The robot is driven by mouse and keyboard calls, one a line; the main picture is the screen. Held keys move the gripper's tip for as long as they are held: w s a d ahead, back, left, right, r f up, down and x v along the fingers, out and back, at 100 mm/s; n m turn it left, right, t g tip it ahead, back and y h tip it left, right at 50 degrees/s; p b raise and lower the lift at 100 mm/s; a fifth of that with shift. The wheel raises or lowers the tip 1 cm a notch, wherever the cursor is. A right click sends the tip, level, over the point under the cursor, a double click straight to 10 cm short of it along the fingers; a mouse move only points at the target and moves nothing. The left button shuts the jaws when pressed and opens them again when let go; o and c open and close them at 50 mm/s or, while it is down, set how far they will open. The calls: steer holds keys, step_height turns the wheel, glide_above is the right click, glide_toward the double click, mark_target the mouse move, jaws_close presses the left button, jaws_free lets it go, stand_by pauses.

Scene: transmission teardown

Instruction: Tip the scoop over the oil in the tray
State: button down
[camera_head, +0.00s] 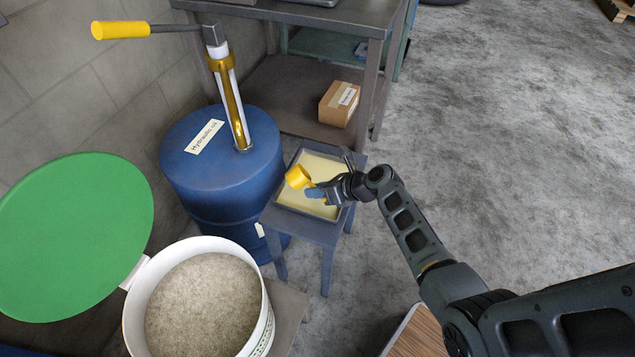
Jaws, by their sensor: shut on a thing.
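The yellow scoop (299,177) is held over the tray, its cup toward the left and looking tilted. My gripper (322,192) is shut on the scoop's handle; the fingers partly hide the handle. The dark-rimmed tray (328,152) sits on a small blue-grey stand, and pale yellowish oil (322,167) covers its bottom. My gripper and arm hide the tray's right part. I cannot tell whether anything is in the scoop.
A blue drum (205,165) with a yellow-handled pump stands left of the tray. A white bucket (266,325) of grey granular material, with its green lid (75,235) open, is at lower left. A shelf with a cardboard box (339,103) stands behind. Floor at right is clear.

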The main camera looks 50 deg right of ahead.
mark_target(306, 179)
steer(key=shift+m+t+y+b, duration=0.6)
steer(key=shift+y+b, duration=0.3)
steer(key=shift+b, duration=1.9)
steer(key=shift+s+d+r+m+t+y+b, duration=0.3)
steer(key=shift+d+r+t+y+b, duration=0.3)
steer(key=shift+b, duration=0.8)
steer(key=shift+r, duration=0.25)
steer(key=shift+m+t+y, duration=0.4)
steer(key=shift+t+y, duration=0.1)
steer(key=shift+r+m+t+y+p, duration=0.4)
steer(key=shift+r+t+p, duration=0.1)
steer(key=shift+r+p, duration=0.3)
steer(key=shift+m+t+y, duration=0.3)
steer(key=shift+m+t, duration=0.2)
stand_by(0.3)
steer(key=shift+r+m+t+y+p, duration=0.4)
steer(key=shift+r+m+t, duration=0.2)
steer(key=shift+r+t, duration=0.2)
stand_by(0.7)
